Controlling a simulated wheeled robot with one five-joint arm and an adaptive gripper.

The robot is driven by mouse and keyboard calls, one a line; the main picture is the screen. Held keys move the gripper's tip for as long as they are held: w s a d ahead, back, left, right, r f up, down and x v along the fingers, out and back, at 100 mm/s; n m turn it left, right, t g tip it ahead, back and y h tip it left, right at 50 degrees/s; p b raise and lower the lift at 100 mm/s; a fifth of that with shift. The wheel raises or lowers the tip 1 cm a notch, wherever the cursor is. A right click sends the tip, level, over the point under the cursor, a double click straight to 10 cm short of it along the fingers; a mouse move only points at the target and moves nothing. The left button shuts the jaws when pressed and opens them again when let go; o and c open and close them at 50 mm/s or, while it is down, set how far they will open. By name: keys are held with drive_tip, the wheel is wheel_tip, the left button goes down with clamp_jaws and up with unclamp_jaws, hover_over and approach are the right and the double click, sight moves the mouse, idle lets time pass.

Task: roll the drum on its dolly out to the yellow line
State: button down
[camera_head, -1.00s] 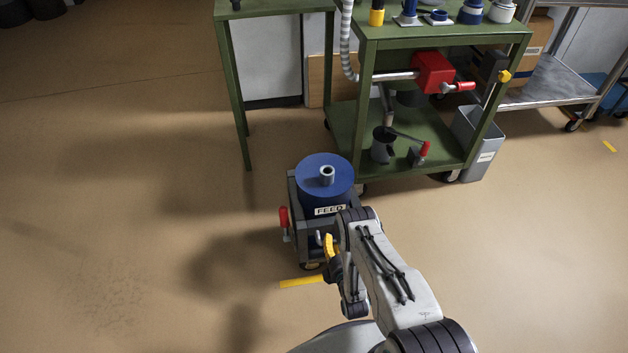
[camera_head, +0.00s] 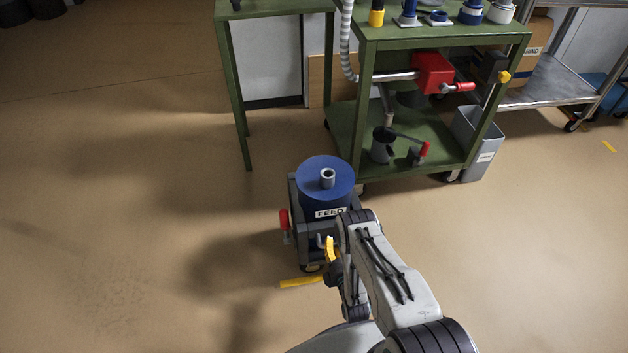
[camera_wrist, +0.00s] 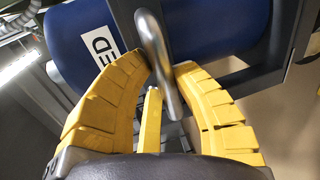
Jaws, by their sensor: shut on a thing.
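The blue drum (camera_head: 325,177), labelled FEED, stands upright on its grey dolly (camera_head: 300,212), beside the green cart. A red-handled lever (camera_head: 284,220) is on the dolly's left side. My gripper (camera_head: 330,247) is at the near side of the dolly. In the wrist view, the yellow fingers of my gripper (camera_wrist: 165,80) are closed around a grey metal handle (camera_wrist: 152,40) in front of the drum (camera_wrist: 205,22). The yellow line (camera_head: 301,282) lies on the floor just on the near side of the dolly, partly hidden by my arm.
The green cart (camera_head: 450,172) stands close behind the drum, with a red-handled device and several vessels. A grey bin (camera_head: 480,150) stands at its right. A green table (camera_head: 240,100) is behind to the left. The floor at left and right is clear.

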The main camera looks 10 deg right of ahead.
drive_tip(key=shift+s+f, duration=0.1)
drive_tip(key=shift+s, duration=0.3)
drive_tip(key=c, duration=0.9)
unclamp_jaws()
drive_tip(key=shift+c, duration=0.2)
